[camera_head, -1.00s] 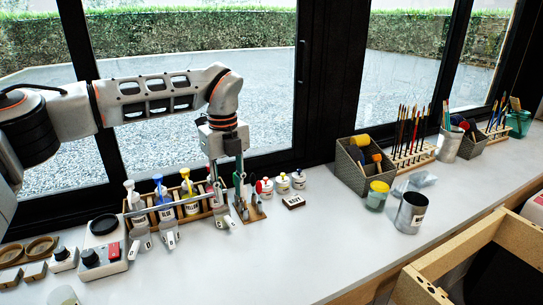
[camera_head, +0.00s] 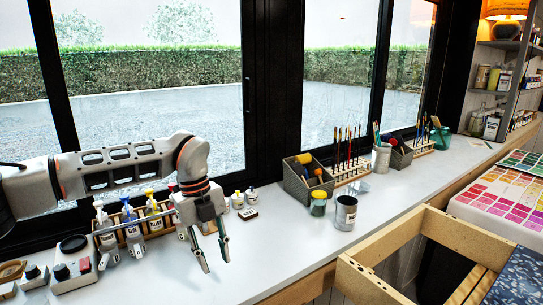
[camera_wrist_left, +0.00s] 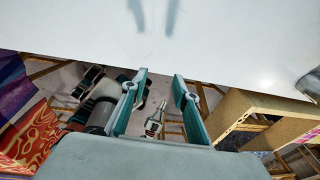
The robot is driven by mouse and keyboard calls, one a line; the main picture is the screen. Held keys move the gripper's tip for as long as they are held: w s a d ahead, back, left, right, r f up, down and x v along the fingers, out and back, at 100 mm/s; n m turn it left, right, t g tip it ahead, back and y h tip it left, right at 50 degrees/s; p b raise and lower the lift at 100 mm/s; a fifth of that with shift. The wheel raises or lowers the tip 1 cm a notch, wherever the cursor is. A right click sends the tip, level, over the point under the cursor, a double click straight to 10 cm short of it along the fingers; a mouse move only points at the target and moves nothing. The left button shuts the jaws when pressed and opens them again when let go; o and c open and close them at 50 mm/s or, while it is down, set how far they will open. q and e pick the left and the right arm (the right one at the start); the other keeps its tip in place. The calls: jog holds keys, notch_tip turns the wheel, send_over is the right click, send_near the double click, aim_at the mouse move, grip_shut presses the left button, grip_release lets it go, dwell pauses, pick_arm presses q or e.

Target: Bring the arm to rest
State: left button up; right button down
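My left arm comes in from the left in the head view. Its left gripper (camera_head: 214,258) points down over the bare white counter, in front of and to the right of the bottle rack. Its two fingers are apart with nothing between them. In the left wrist view the left gripper (camera_wrist_left: 161,76) also shows open and empty, with the counter (camera_wrist_left: 240,50) beyond its tips.
A rack of pump bottles (camera_head: 133,230) stands left of the gripper, small jars (camera_head: 238,200) behind it. A metal can (camera_head: 345,213), a grey caddy (camera_head: 307,185) and a brush rack (camera_head: 352,172) stand to the right. A wooden drawer frame (camera_head: 445,228) is at the front right.

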pick_arm(q)
jog(key=s+d+f+m+g+h, duration=0.2)
jog(key=s+d+f+h, duration=0.15)
jog(key=s+d, duration=0.45)
jog(key=s+d+f+m+g+h, duration=0.2)
jog(key=s+d+f+h, duration=0.15)
jog(key=d, duration=0.75)
jog(key=s+d+r+n+t+h, duration=0.25)
jog(key=s+d+r+h, duration=0.35)
jog(key=d+h, duration=0.35)
jog(key=w+a+f+n+t+h, duration=0.1)
jog(key=w+a+n+t+h, duration=0.1)
jog(key=w+a+n+t, duration=0.65)
jog(key=s+a+f+n+t+y, duration=0.1)
jog(key=a+f+n+t+y, duration=0.9)
jog(key=f+n, duration=0.35)
jog(key=s+a+f+n+g+y, duration=0.4)
jog(key=s+a+f+y, duration=0.3)
jog(key=s+a+f, duration=0.9)
notch_tip(320, 180, down, 4)
jog(key=shift+s+a+g+y, duration=0.2)
jog(key=shift+a+g+y, duration=0.2)
jog(key=shift+g, duration=0.4)
pick_arm(e)
jog(key=shift+w+a+r, duration=0.1)
jog(key=shift+w+r, duration=0.1)
jog(key=shift+w, duration=0.05)
